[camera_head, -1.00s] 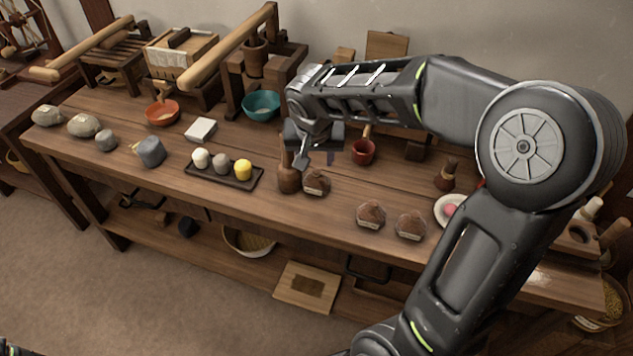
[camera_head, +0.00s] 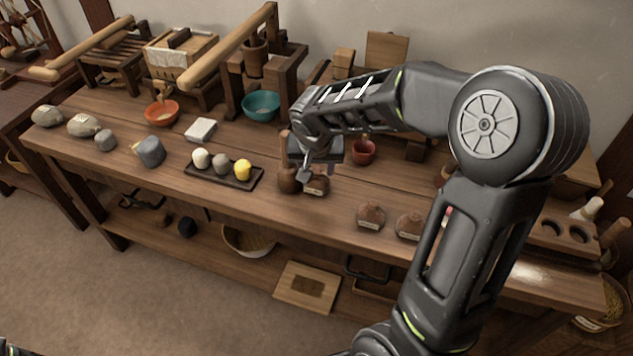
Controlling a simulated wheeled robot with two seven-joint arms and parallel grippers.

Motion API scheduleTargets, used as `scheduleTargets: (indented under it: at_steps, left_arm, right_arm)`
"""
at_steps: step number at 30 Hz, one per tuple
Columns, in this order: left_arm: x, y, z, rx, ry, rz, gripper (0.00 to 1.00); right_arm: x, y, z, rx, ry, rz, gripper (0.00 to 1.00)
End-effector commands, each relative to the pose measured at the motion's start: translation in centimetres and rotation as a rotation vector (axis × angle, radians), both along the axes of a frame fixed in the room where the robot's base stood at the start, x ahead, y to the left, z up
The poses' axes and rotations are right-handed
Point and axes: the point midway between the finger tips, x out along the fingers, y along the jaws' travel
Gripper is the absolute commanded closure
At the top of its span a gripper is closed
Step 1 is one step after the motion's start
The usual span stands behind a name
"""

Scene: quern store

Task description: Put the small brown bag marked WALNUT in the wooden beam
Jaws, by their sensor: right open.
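Three small brown bags with pale labels stand along the front of the bench: one (camera_head: 318,187) beside a dark wooden vessel, one (camera_head: 370,216) in the middle, and one (camera_head: 409,226) partly behind my right arm. The labels are too small to read. My right gripper (camera_head: 316,172) is open, pointing down just above and over the leftmost bag, partly covering it. A wooden beam with round holes (camera_head: 563,232) lies at the bench's right end, partly hidden by my arm. My left gripper is not in view.
The dark wooden vessel (camera_head: 287,180) stands close left of the gripper. A red cup (camera_head: 363,152) is behind it. A dark tray (camera_head: 240,183) holds three small lumps. A teal bowl (camera_head: 261,104) and wooden presses stand at the back. The bench front between bags is clear.

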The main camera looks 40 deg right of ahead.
Motion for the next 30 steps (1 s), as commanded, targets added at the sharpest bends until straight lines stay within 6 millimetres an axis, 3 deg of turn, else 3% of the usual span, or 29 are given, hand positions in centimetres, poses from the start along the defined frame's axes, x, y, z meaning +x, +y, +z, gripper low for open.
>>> scheduleTargets:
  at_steps: [3, 19, 30]
  left_arm:
    - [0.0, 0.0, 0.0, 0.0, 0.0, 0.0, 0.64]
    - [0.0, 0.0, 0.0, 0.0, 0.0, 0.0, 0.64]
    - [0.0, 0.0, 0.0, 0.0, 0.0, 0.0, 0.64]
  right_arm:
    - [0.0, 0.0, 0.01, 0.0, 0.0, 0.0, 0.56]
    - [-0.01, 0.0, 0.02, 0.0, 0.0, 0.0, 1.0]
    - [-0.01, 0.0, 0.02, 0.0, 0.0, 0.0, 1.0]
